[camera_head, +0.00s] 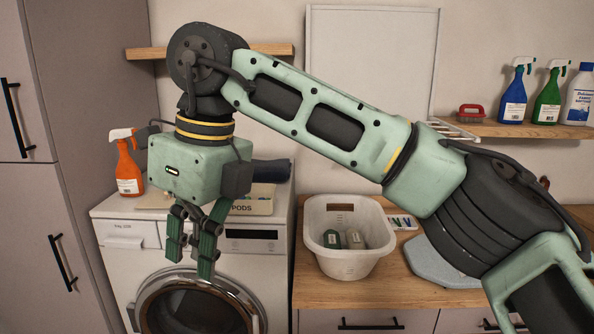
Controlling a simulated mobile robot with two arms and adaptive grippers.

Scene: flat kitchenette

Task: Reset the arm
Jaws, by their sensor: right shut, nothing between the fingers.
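My right arm comes in from the right, raised and bent across the view. Its gripper (192,246) hangs pointing down in front of the washing machine (270,268), above the round door. The gripper is shut and holds nothing. My left gripper and left arm are not in the frame.
An orange spray bottle (128,165) and a pods box (252,206) stand on the washing machine. A white basket (345,265) with items inside sits on the wooden counter (385,290). A shelf (520,129) at right holds a brush (471,113) and several bottles. Tall cabinets (95,60) stand left.

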